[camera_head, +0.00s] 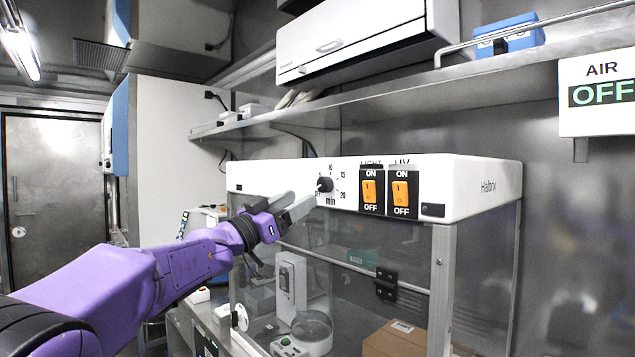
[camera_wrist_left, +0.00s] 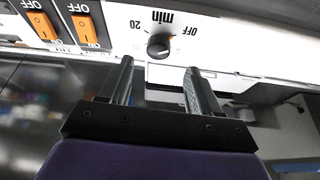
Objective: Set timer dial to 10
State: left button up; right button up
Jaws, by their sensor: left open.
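The timer dial (camera_head: 325,185) is a small black knob on the white front panel of the cabinet, with 10, 15, 20 and "min" printed around it. It shows upside down in the left wrist view (camera_wrist_left: 159,46), near "OFF" and 20. Its exact pointer setting is too small to read surely. My left gripper (camera_head: 300,207) is just below and left of the dial in the head view. In the left wrist view the open fingers (camera_wrist_left: 159,70) are empty, with the dial centred beyond their tips and apart from them. My right gripper is not in view.
Two orange rocker switches, LIGHT (camera_head: 369,191) and UV (camera_head: 400,193), sit right of the dial. Below the panel is a clear sash with a metal frame (camera_head: 440,280), with lab devices and a cardboard box (camera_head: 395,340) behind it. A metal shelf (camera_head: 420,97) runs above the cabinet.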

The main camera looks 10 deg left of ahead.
aim_at(321, 186)
pick_arm(q)
jog(key=p+x, duration=0.3)
jog(key=x, duration=0.3)
jog(key=shift+d+r, duration=0.25)
jog(key=shift+r, duration=0.05)
jog(key=shift+w, duration=0.25)
jog(key=shift+c, duration=0.3)
jog(key=c, duration=1)
jog(key=shift+f, duration=0.1)
